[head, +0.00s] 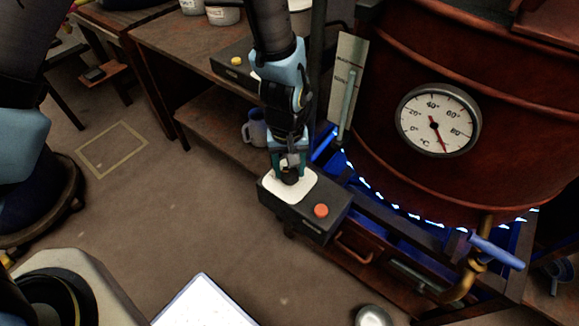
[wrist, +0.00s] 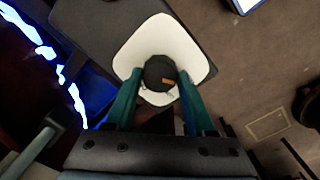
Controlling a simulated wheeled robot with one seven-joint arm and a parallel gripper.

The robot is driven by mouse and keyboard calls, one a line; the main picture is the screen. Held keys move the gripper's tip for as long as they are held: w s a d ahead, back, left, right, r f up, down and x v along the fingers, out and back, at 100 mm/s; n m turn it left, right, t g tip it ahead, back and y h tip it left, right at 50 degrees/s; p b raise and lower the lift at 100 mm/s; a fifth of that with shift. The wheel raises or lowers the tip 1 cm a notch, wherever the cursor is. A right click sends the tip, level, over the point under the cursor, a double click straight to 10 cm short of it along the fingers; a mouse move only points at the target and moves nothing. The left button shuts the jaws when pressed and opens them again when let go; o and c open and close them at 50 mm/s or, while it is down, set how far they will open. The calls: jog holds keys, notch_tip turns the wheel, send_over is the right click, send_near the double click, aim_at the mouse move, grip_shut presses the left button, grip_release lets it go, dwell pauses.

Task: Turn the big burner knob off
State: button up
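The big burner knob (wrist: 160,73) is a round black knob with a small orange mark. It sits on a white rounded plate (wrist: 133,52) on top of a dark control box (head: 326,220). My gripper (head: 291,170) reaches down over the knob from above. In the wrist view its two teal fingers (wrist: 160,78) stand on either side of the knob, with their tips against its sides. In the head view the gripper hides most of the knob. Blue flames (head: 400,207) burn under the big copper vat (head: 380,150).
An orange-red button (head: 321,211) sits on the same box. The vat carries a round dial thermometer (head: 438,120) and a brass tap with a blue handle (head: 497,250). A wooden bench (head: 185,45) with a mug (head: 255,128) stands behind. Floor at left is open.

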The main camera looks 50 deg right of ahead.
grip_shut()
